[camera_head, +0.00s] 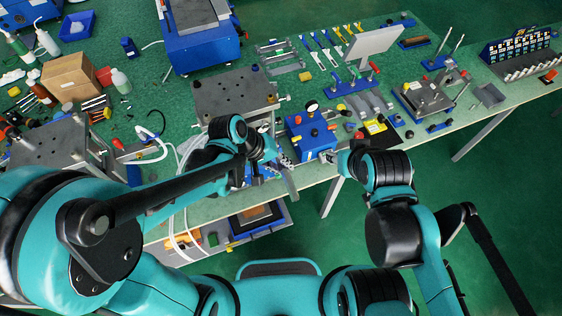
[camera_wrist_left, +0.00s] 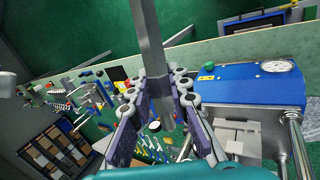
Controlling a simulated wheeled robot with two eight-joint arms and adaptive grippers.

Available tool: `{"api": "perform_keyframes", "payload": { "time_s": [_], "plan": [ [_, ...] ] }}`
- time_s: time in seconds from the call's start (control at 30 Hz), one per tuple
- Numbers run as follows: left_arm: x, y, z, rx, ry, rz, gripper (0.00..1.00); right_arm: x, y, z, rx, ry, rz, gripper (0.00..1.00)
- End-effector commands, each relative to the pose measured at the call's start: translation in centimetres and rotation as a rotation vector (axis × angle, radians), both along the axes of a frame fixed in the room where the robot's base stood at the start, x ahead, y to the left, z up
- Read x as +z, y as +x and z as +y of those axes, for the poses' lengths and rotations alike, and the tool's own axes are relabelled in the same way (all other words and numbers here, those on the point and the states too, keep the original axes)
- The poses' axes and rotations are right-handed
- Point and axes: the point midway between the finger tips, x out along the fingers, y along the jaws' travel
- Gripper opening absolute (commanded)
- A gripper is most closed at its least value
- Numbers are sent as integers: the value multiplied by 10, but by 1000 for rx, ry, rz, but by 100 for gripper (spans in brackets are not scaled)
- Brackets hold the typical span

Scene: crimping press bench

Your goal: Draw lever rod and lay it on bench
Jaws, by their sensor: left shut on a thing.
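The lever rod is a plain grey bar (camera_head: 291,184). In the head view it sticks out past the bench's front edge from my left gripper (camera_head: 275,163). In the left wrist view the rod (camera_wrist_left: 149,42) runs up from between the two fingers of my left gripper (camera_wrist_left: 166,88), which is shut on it. The rod's other end is partly hidden by the fingers. A blue press unit (camera_head: 308,137) with a round gauge stands just right of the gripper; it also shows in the left wrist view (camera_wrist_left: 235,86). My right gripper (camera_head: 331,157) is by the unit's front right corner, its fingers too small to judge.
The green bench top (camera_head: 225,208) has a narrow clear strip along its front edge, left of my left gripper. A grey plate fixture (camera_head: 235,95) stands behind it. White hoses (camera_head: 187,150) lie to the left. Racks and tools crowd the right side.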

Motion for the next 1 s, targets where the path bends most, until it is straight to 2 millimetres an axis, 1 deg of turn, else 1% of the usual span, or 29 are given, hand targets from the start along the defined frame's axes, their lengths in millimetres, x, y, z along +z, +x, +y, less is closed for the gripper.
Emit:
{"api": "perform_keyframes", "payload": {
  "time_s": [0.2, 0.53, 0.67, 1.0],
  "plan": [
    [0, -16, -5, -1, -1, -1, 0, 0, 0, 0, 0, 0, 0, 40],
    [0, -18, -6, 0, 0, 0, 0, 0, 0, 0, 0, 0, 0, 40],
    [0, -22, -7, -1, 0, 0, 0, 0, 0, 0, 0, 0, 0, 40],
    [0, -45, -15, -1, 0, 0, 0, 2, 0, 0, 0, 0, 0, 40]
  ]
}}
